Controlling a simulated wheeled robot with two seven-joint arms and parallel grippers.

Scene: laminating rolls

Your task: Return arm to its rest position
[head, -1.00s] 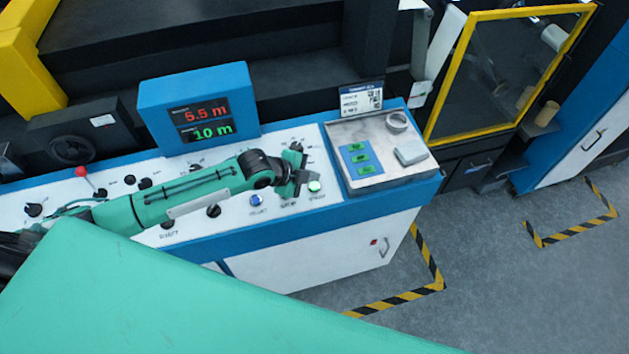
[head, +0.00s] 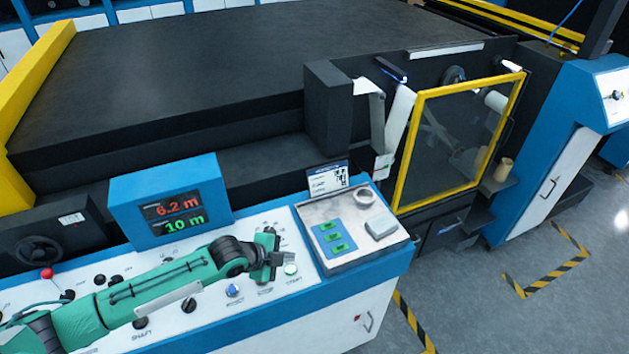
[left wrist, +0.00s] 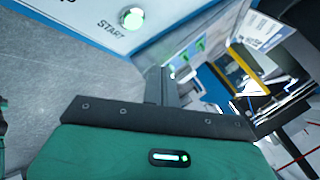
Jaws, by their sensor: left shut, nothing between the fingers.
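My left arm (head: 165,292) is green with black joints and reaches in from the lower left over the white control panel (head: 210,310). My left gripper (head: 275,264) is shut and empty, just left of the lit green START button (head: 290,269). In the left wrist view the START button (left wrist: 132,18) shows at the top, and the dark gripper fingers (left wrist: 160,86) are together and apart from it. My right gripper is not in view.
A display box (head: 171,197) reads 6.2 m above 10 m. A metal tray (head: 362,248) holds green labels, a tape ring and a pale block. A red-knobbed lever (head: 47,273) stands at left. A yellow-framed window (head: 458,140) is at right, with open grey floor beyond.

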